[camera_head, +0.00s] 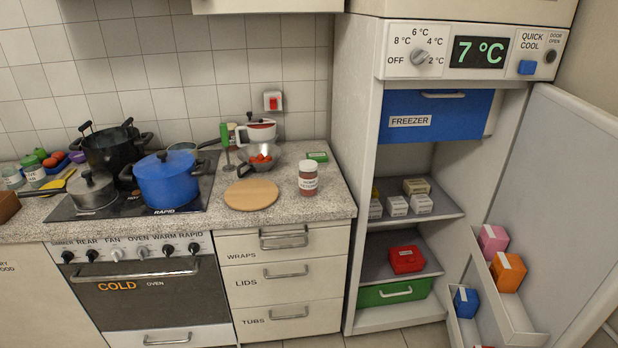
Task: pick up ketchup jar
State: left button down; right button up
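A jar with a white lid, red contents and a pale label (308,180) stands upright on the speckled counter (335,200), near its front right. Its label is too small to read, but it looks like the ketchup jar. Nothing touches it. Neither of my grippers shows in the head view.
Left of the jar lies a round wooden board (251,195), with a bowl of red pieces (262,166) behind it. The stove holds a blue pot (168,182), a black pot (112,150) and a grey pot (92,190). The fridge (362,180) stands open on the right.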

aim_at(308, 180)
jog(key=i+l+u, duration=0.2)
jog(key=i+l, duration=0.6)
jog(key=i, duration=0.15)
